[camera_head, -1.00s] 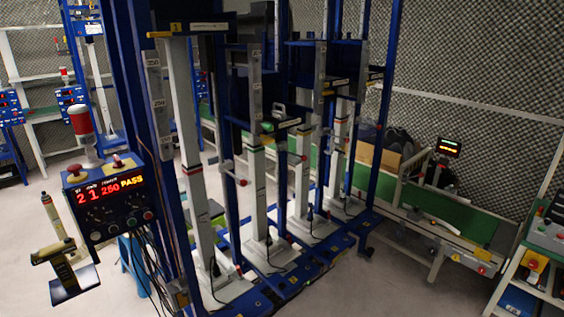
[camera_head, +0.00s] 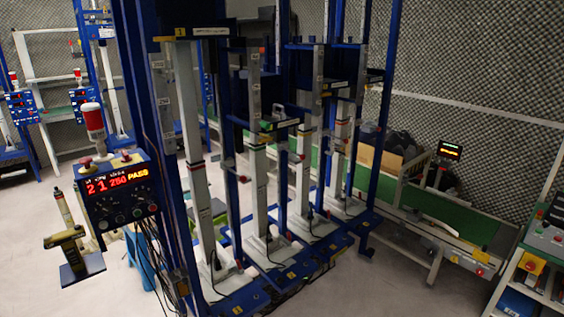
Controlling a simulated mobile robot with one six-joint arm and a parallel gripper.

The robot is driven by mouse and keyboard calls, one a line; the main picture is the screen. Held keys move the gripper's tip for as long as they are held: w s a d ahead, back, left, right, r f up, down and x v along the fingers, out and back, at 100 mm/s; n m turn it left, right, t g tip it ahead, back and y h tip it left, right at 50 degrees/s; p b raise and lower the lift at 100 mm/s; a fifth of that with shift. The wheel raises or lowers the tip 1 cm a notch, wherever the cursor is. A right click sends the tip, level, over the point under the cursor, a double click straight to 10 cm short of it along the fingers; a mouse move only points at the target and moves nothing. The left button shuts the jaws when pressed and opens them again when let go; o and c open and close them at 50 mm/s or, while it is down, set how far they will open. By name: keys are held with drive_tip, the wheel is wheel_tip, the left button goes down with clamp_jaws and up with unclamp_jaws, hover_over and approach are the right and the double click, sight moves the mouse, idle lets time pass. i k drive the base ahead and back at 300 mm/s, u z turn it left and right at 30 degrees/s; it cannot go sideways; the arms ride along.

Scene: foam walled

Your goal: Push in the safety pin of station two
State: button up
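A blue test rig holds several upright grey-white columns in a row. The nearest column (camera_head: 197,150) stands under a yellow tag that appears to read 1. The second column (camera_head: 258,190) stands behind it to the right, likely station two, though I cannot read its number. Small red-tipped knobs (camera_head: 243,179) stick out beside the columns at mid height. I cannot tell which is the safety pin of station two, or whether it is in or out. My gripper is not in view.
A control box (camera_head: 118,192) with a red display reading PASS stands front left, with a red lamp (camera_head: 93,120) above it. A green conveyor (camera_head: 455,218) runs behind to the right, a shelf cart (camera_head: 535,265) at far right. Grey floor is free in front right.

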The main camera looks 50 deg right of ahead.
sight(302, 157)
drive_tip(key=u, duration=0.6)
drive_tip(key=k, duration=0.95)
drive_tip(key=z, duration=0.8)
drive_tip(key=i, duration=1.05)
drive_tip(key=u, duration=0.1)
